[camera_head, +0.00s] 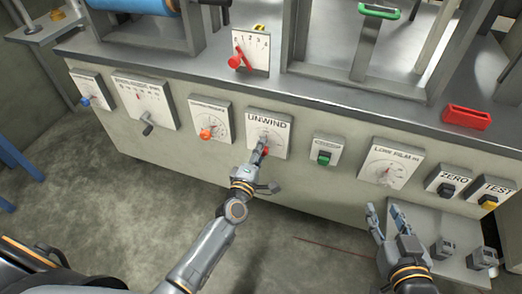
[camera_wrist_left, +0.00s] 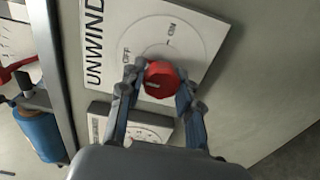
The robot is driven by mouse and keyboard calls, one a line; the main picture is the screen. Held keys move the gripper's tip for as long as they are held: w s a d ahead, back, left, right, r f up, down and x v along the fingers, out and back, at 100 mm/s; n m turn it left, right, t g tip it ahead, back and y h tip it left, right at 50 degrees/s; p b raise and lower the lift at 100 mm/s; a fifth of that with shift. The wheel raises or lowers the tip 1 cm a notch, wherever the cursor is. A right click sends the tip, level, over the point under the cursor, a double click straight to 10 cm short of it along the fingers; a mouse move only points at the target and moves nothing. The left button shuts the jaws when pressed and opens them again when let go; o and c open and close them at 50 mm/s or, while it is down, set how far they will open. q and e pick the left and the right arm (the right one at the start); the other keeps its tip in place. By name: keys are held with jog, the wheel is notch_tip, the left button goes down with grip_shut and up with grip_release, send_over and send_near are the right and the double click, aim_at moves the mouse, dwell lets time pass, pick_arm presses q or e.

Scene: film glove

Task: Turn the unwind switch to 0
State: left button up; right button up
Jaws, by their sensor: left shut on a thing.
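The unwind panel (camera_head: 268,133) is a white plate labelled UNWIND on the machine's front; it also shows large in the left wrist view (camera_wrist_left: 205,30), with OFF and ON marks on its dial. Its red switch knob (camera_wrist_left: 160,79) sits between the fingers of my left gripper (camera_wrist_left: 157,85). My left gripper (camera_head: 263,150) is shut on the knob and hides most of it in the head view. Which mark the knob points at is hard to tell. My right gripper (camera_head: 386,217) is open and empty, in front of the machine at the lower right.
Beside the unwind panel are an orange-knob panel (camera_head: 210,120) and a green switch (camera_head: 324,157). A low film dial (camera_head: 390,163) and the ZERO (camera_head: 447,183) and TEST (camera_head: 492,192) switches are further right. A red tray (camera_head: 467,117) lies on the machine top.

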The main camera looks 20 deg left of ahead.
dwell(0.3)
pick_arm(q)
jog(key=o, duration=1.2)
jog(key=s, duration=1.2)
jog(key=shift+a, duration=0.25)
